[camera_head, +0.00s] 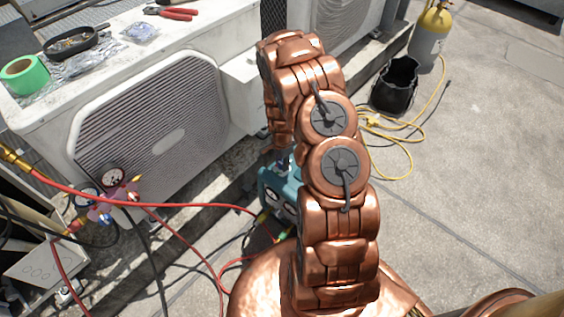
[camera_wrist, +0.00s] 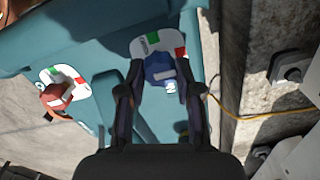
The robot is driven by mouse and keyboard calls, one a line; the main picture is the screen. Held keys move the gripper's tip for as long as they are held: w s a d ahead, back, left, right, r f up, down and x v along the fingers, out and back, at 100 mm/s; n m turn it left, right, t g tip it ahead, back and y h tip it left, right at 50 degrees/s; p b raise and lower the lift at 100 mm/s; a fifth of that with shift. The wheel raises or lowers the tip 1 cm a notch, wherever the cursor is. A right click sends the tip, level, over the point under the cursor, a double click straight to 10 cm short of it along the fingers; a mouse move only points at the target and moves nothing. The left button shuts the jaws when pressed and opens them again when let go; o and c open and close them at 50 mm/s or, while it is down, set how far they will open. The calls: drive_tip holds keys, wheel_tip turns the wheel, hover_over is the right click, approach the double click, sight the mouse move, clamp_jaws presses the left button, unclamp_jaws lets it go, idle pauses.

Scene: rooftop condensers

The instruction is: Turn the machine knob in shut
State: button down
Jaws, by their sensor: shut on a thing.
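The teal machine (camera_wrist: 100,40) fills much of the wrist view. A blue knob (camera_wrist: 157,66) sits on its face over a white label (camera_wrist: 140,46) with green and red parts; the small lettering there is not readable. My gripper (camera_wrist: 160,82) has one finger on each side of the blue knob and is shut on it. A red knob (camera_wrist: 53,95) with a similar label (camera_wrist: 70,76) is to the left, apart from the gripper. In the head view the machine (camera_head: 278,187) shows low beside the condenser, and my arm hides most of it and the gripper.
A white condenser unit (camera_head: 165,135) stands left of my arm. A red hose (camera_head: 190,205) and dark hoses run from the gauges (camera_head: 112,177) to the machine. A black bucket (camera_head: 397,85), yellow hose (camera_head: 390,174) and yellow-topped cylinder (camera_head: 430,35) are at right. Open concrete lies right.

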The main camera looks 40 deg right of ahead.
drive_tip(key=c, duration=0.8)
unclamp_jaws()
drive_tip(key=shift+r, duration=0.1)
wheel_tip(320, 180, up, 12)
drive_tip(key=shift+f, duration=0.1)
idle(0.5)
